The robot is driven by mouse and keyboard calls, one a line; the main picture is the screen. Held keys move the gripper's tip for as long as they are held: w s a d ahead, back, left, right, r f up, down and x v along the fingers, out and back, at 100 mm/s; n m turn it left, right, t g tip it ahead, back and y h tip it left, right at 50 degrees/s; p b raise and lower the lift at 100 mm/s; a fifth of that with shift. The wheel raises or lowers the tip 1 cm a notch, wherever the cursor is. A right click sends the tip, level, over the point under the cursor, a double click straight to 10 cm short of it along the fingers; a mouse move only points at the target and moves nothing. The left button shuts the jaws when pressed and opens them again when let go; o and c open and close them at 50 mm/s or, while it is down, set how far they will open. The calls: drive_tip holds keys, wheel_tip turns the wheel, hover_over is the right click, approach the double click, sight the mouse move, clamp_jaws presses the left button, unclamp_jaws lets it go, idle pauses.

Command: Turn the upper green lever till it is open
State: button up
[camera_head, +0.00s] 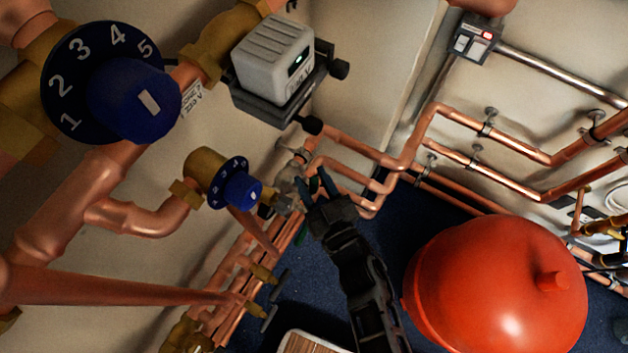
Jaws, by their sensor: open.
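My gripper (314,182) is in the middle of the view, with its dark fingers pointing up and spread apart. Nothing shows between them. The fingertips are close to a metal valve fitting (287,182) on the copper pipes; I cannot tell whether they touch it. A small bit of green (300,232) shows just left of and below my gripper. It looks like part of a green lever, mostly hidden by my gripper and the pipes. I cannot tell whether it is the upper one or how it is turned.
A small blue dial (242,191) and a large blue dial (136,98) stand out at left. A grey box (272,58) sits above. Copper pipes (352,150) run behind my gripper. A red tank (500,287) stands at lower right. Some blue floor (300,290) is clear.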

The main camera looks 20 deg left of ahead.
drive_tip(key=shift+c, duration=0.3)
clamp_jaws()
drive_tip(key=shift+f, duration=0.1)
drive_tip(key=shift+s+f+n+b, duration=0.2)
drive_tip(key=shift+s+n+b, duration=0.1)
drive_tip(key=shift+b, duration=0.65)
drive_tip(key=s+f+n+g+y+b, duration=0.3)
drive_tip(key=n+g+y+b, duration=0.1)
drive_tip(key=n+b, duration=0.8)
drive_tip(key=s+f+n+g+y+b, duration=0.3)
drive_tip(key=n+y+b, duration=0.4)
drive_tip(key=n+b, duration=0.5)
drive_tip(key=a+g+b, duration=0.1)
drive_tip(key=b, duration=0.2)
drive_tip(key=shift+s+f+g, duration=0.15)
drive_tip(key=shift+f+g, duration=0.1)
drive_tip(key=shift+g, duration=0.05)
drive_tip(key=shift+n, duration=0.3)
